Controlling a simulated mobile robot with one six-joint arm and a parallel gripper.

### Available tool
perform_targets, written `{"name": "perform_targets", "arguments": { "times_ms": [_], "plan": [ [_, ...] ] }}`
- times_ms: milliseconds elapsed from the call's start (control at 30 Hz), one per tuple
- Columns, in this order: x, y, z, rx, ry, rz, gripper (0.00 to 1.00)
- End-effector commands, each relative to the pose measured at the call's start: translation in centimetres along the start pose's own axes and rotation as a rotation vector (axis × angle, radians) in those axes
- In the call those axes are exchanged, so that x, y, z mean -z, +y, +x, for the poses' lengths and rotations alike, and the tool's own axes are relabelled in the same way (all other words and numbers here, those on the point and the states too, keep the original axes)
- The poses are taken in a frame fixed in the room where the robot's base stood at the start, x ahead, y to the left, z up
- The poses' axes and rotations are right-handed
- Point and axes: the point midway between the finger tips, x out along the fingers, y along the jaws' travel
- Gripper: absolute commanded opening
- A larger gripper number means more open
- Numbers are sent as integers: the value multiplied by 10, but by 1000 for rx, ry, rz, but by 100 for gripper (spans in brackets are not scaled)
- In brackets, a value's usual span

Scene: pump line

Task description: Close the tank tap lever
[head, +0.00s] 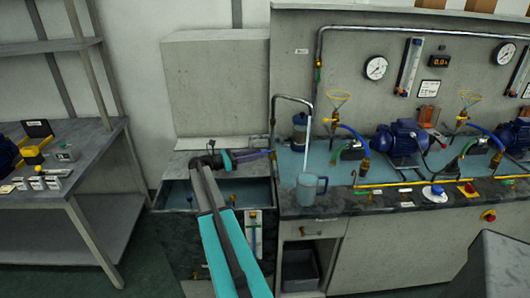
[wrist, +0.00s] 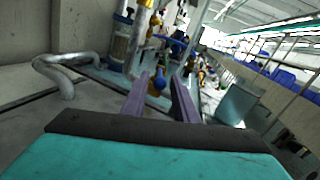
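A curved grey tap pipe (head: 292,98) rises at the left end of the wet bench, and a pale stream runs from its outlet to a blue-grey jug (head: 308,190). In the wrist view a small brass and blue fitting (wrist: 156,88), which looks like the tap lever, shows between my finger tips. My gripper (head: 268,154) is at the foot of the pipe, above the tank's right end. In the wrist view its two purple fingers (wrist: 160,80) stand apart with a gap between them. I cannot tell whether they touch the lever, and its angle is unclear.
The tank (head: 178,196) with bluish water lies under my arm. A dark blue canister (head: 299,132) stands behind the pipe. Blue pumps (head: 398,140), gauges and yellow piping fill the bench to the right. A side table (head: 90,150) stands at left.

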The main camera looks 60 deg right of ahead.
Motion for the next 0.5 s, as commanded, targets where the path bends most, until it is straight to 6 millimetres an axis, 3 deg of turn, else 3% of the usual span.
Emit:
{"name": "perform_targets", "arguments": {
  "times_ms": [200, 500],
  "plan": [
    [-1, 0, 28, 2, 0, 0, 27],
    [0, 0, 43, 0, 0, 0, 27]
  ]
}}
